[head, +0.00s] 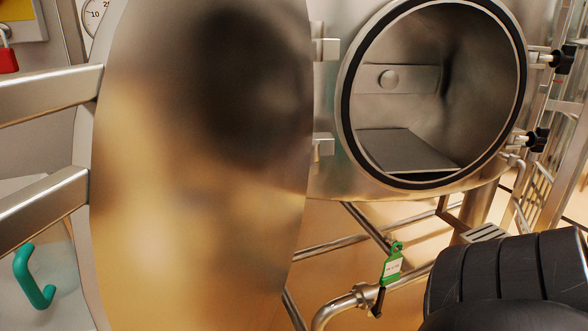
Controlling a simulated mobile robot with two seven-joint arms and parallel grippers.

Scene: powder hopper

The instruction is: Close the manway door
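The manway door (200,170) is a large round plate of brushed metal filling the left middle of the head view. It stands swung open, to the left of the round manway opening (440,95). The opening has a black seal (347,110) around its rim, and its inside is visible. Hinge brackets (324,47) show between the door and the opening. Two clamps with black knobs (563,58) and (537,140) sit at the right of the opening. A teal handle (33,278) is at the lower left. Neither gripper is in view.
Two thick metal bars (45,95) reach the door's left edge. A pipe (340,305) with a green tag (392,264) runs below the opening. Metal frame rails (555,180) stand at the right. A black ribbed part, seemingly my arm, fills the lower right. A red padlock (8,60) hangs upper left.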

